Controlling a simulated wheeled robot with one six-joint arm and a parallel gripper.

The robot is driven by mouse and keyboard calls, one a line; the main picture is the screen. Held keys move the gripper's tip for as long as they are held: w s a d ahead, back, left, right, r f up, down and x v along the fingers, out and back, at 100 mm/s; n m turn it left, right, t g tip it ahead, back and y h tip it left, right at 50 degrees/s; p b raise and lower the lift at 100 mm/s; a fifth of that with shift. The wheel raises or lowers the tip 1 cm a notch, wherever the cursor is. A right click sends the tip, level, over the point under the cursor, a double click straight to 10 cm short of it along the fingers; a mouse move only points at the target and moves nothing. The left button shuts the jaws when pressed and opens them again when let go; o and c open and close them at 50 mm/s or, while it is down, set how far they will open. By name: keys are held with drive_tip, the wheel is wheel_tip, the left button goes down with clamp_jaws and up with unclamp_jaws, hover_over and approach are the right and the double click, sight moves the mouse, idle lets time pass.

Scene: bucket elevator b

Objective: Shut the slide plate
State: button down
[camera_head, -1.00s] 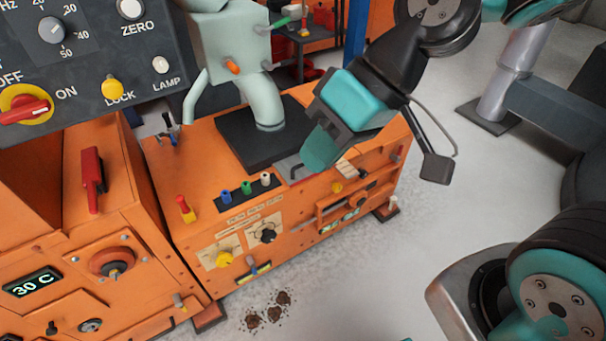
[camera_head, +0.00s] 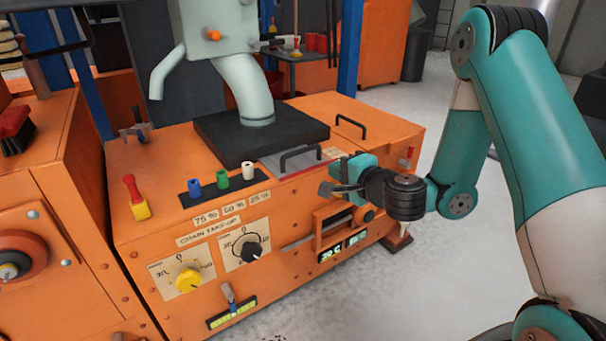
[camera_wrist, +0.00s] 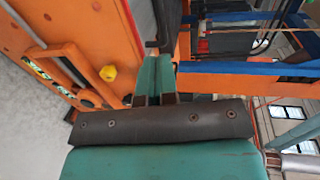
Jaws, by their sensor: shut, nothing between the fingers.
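The slide plate (camera_head: 268,165) looks like a flat grey plate on top of the orange boot, partly out from the black block (camera_head: 258,130). It carries a black bar handle (camera_head: 300,158) near the front edge. My gripper (camera_head: 328,188) is at the front of the boot, just right of and below that handle in the head view. In the wrist view my fingers (camera_wrist: 153,75) are together and empty, with a black handle (camera_wrist: 166,38) close beyond their tips. Whether they touch it cannot be told.
A second black handle (camera_head: 351,124) sits on the orange lid behind. Blue, green and white plugs (camera_head: 222,179) stand left of the plate. A yellow dial (camera_head: 188,279) and black dial (camera_head: 251,250) are on the front face. A pale spout (camera_head: 244,88) stands on the black block.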

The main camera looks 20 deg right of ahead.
sight(299, 153)
drive_tip(key=p+x, duration=0.6)
drive_tip(key=x, duration=0.6)
drive_tip(key=shift+w+d+f, duration=0.1)
drive_tip(key=shift+w, duration=0.2)
drive_tip(key=shift+w+f, duration=0.2)
drive_tip(key=shift+w, duration=0.5)
